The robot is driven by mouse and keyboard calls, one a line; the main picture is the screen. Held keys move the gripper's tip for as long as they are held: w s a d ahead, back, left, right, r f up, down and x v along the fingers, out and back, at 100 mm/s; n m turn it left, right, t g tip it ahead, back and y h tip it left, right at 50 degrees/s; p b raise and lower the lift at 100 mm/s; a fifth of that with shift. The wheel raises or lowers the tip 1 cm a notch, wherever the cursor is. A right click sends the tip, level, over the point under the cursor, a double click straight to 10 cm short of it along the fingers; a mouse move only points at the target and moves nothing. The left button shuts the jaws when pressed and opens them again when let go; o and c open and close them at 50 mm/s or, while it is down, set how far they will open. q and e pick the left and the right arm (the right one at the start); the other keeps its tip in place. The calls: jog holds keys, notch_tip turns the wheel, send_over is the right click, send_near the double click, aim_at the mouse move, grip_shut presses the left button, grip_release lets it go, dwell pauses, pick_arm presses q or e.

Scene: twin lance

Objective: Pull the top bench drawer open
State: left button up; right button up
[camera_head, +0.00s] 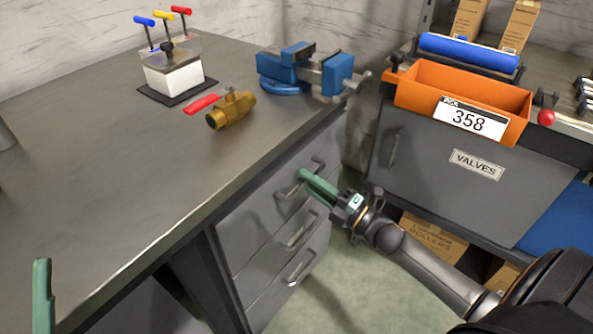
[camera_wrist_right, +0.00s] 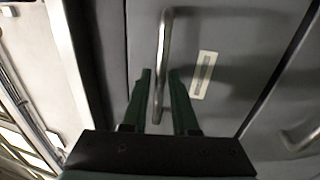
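The top bench drawer (camera_head: 262,213) is a grey front below the bench top, and it looks flush with the drawers under it. Its metal bar handle (camera_head: 290,188) is partly hidden behind my right gripper (camera_head: 318,186). In the right wrist view, the handle (camera_wrist_right: 163,55) runs down between the green fingers of my right gripper (camera_wrist_right: 161,73). The fingers are apart, one on each side of the bar, with some gap showing. A green fingertip of my left gripper (camera_head: 42,290) shows at the lower left; the rest is out of view.
Two lower drawers with handles (camera_head: 299,268) sit below. On the bench top (camera_head: 120,190) are a blue vise (camera_head: 300,70), a brass valve (camera_head: 232,108) and a white lever block (camera_head: 174,78). A grey VALVES cabinet (camera_head: 440,165) with an orange bin (camera_head: 420,85) stands right; floor between is clear.

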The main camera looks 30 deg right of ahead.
jog(key=shift+w, duration=0.15)
grip_shut()
jog(key=shift+r, duration=0.1)
dwell(1.4)
